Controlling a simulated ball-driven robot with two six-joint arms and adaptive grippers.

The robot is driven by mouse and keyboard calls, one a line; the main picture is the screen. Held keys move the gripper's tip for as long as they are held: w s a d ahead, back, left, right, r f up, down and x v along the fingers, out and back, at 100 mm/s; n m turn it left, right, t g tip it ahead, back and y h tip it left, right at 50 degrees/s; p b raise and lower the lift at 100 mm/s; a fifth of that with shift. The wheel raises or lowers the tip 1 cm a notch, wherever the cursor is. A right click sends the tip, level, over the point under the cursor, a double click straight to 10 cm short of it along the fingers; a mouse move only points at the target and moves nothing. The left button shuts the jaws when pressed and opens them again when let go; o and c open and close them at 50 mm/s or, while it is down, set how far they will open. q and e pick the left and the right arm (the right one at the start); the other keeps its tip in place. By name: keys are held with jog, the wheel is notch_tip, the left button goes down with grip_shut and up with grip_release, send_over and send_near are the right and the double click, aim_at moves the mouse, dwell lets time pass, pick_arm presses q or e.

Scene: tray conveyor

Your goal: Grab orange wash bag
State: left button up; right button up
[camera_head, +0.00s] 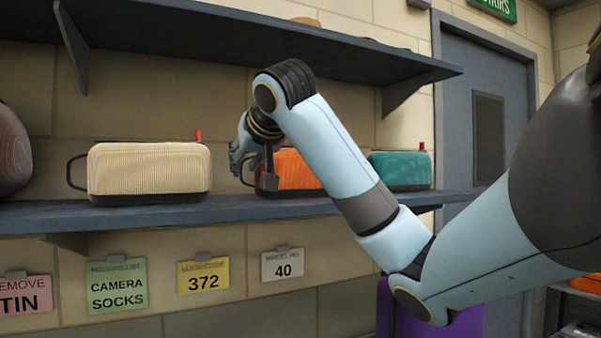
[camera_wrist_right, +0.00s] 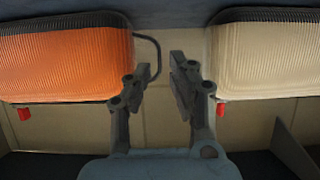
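The orange wash bag (camera_head: 298,168) stands on the long dark shelf, partly hidden behind my right forearm and gripper. It has ribbed sides, a dark base and a dark loop handle on its left end. My right gripper (camera_head: 251,167) is at that handle end, between the orange bag and a cream bag. In the right wrist view the orange bag (camera_wrist_right: 65,62) is at the left and the gripper (camera_wrist_right: 165,68) is open. The handle loop curves close beside the left-hand finger there; whether it touches is unclear. My left gripper is out of view.
The cream bag (camera_head: 150,169) stands left of the gripper, and the teal bag (camera_head: 402,169) stands to the right. A dark rounded object (camera_head: 12,150) is at the left edge. An upper shelf (camera_head: 250,38) hangs overhead. A purple object (camera_head: 462,320) is below.

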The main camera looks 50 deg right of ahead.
aim_at(242, 171)
jog(key=p+x, duration=0.1)
jog(key=x, duration=0.3)
jog(key=shift+d+r, duration=0.1)
jog(key=shift+r, duration=0.05)
pick_arm(q)
jog(key=shift+w+d+r, duration=0.15)
jog(key=shift+w+r, duration=0.75)
pick_arm(e)
grip_shut()
pick_arm(q)
jog(key=shift+s, duration=0.3)
